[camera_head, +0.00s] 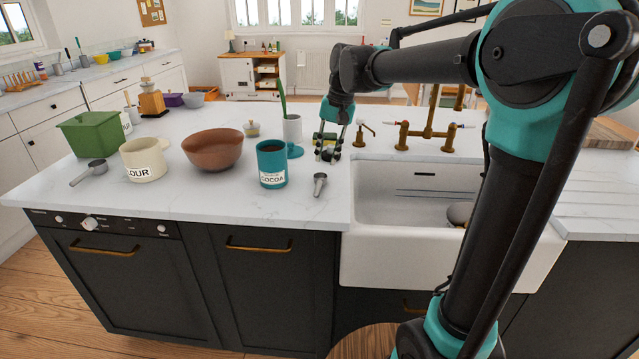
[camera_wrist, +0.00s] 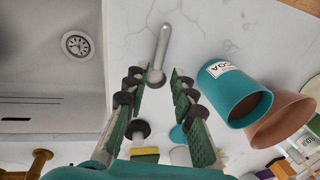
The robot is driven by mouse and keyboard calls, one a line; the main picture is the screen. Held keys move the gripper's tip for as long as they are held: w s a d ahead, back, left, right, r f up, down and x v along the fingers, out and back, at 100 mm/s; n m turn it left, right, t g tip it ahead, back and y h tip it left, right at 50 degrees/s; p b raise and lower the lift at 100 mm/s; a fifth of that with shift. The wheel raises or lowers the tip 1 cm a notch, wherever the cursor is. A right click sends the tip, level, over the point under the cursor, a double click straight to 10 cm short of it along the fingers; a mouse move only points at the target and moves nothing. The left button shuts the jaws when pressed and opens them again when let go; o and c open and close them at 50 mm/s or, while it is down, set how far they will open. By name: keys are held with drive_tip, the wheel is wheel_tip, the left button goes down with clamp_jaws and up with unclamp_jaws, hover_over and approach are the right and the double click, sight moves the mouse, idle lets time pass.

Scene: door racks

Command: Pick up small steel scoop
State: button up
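The small steel scoop (camera_head: 320,184) lies on the white worktop between the blue COCOA canister (camera_head: 271,165) and the sink. In the wrist view the scoop (camera_wrist: 161,48) lies with its round bowl toward me and its handle pointing away. My gripper (camera_head: 328,154) is over the worktop, behind the scoop in the head view. In the wrist view my gripper (camera_wrist: 157,88) is open, its two green-padded fingers spread with nothing between them. The scoop's bowl shows just beyond the fingertips. A larger steel scoop (camera_head: 88,172) lies far left.
The white sink (camera_head: 410,194) is right of the scoop, with brass taps (camera_head: 428,136) behind. A brown bowl (camera_head: 213,150), a cream FLOUR canister (camera_head: 143,160) and a green container (camera_head: 92,133) stand left. The worktop in front of the scoop is clear.

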hover_over(319, 184)
drive_tip(key=d, duration=0.1)
drive_tip(key=f, duration=0.5)
drive_tip(key=shift+s+d, duration=0.2)
drive_tip(key=shift+s, duration=0.2)
drive_tip(key=shift+w+a+f, duration=0.1)
drive_tip(key=shift+a+f, duration=0.1)
drive_tip(key=shift+f, duration=0.65)
drive_tip(key=shift+w+a+f, duration=0.1)
drive_tip(key=shift+a+f, duration=0.1)
drive_tip(key=shift+f, duration=0.6)
drive_tip(key=shift+w+a+f, duration=0.1)
drive_tip(key=shift+a+f, duration=0.1)
drive_tip(key=shift+f, duration=0.65)
clamp_jaws()
